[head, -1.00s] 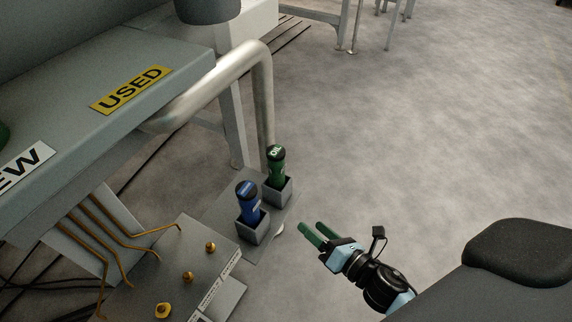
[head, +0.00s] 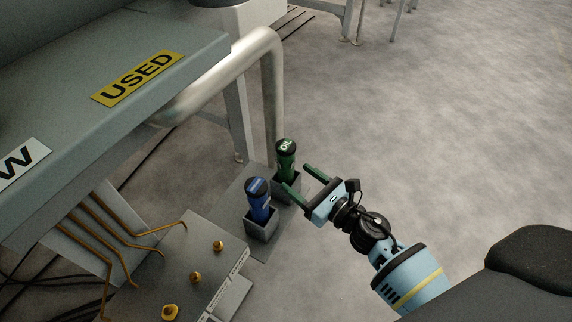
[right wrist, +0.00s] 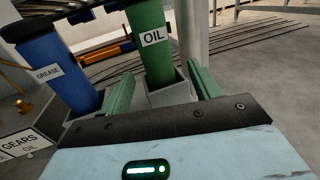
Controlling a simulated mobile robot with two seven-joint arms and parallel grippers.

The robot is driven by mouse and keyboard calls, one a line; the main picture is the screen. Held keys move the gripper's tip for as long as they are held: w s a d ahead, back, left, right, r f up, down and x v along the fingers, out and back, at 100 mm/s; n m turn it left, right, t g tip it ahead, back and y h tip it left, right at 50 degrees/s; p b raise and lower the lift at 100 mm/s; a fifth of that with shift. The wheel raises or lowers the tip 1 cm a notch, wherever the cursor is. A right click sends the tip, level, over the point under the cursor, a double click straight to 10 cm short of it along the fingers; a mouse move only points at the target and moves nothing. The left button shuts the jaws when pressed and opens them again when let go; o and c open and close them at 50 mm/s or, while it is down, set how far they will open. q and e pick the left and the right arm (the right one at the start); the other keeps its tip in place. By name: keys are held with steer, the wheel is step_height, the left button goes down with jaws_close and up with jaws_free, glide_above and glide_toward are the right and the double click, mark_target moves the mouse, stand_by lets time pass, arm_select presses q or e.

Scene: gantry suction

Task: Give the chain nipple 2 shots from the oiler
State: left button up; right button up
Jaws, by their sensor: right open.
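The oiler (head: 287,160) is a dark green bottle with a black top marked OIL. It stands upright in a grey holder. In the right wrist view the oiler (right wrist: 151,55) shows between my fingers, with its OIL label facing me. My right gripper (head: 294,175) is open, its green fingers pointing at the oiler, one to each side; I cannot tell whether they touch it. Several brass nipples sit on the grey panel, among them a far one (head: 218,246), a middle one (head: 195,276) and a near one (head: 170,312). I cannot read which is the chain nipple. My left gripper is not in view.
A blue grease bottle (head: 257,200) stands in its own holder (head: 262,229) close left of the oiler, near my left finger. A bent metal pipe (head: 270,70) rises behind. A bench with a USED label (head: 138,78) is at upper left. Floor at right is clear.

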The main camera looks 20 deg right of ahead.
mark_target(292, 173)
steer(key=shift+x, duration=2.6)
steer(key=shift+a+r, duration=0.15)
steer(key=shift+r, duration=0.05)
steer(key=shift+c, duration=0.4)
steer(key=c, duration=1.2)
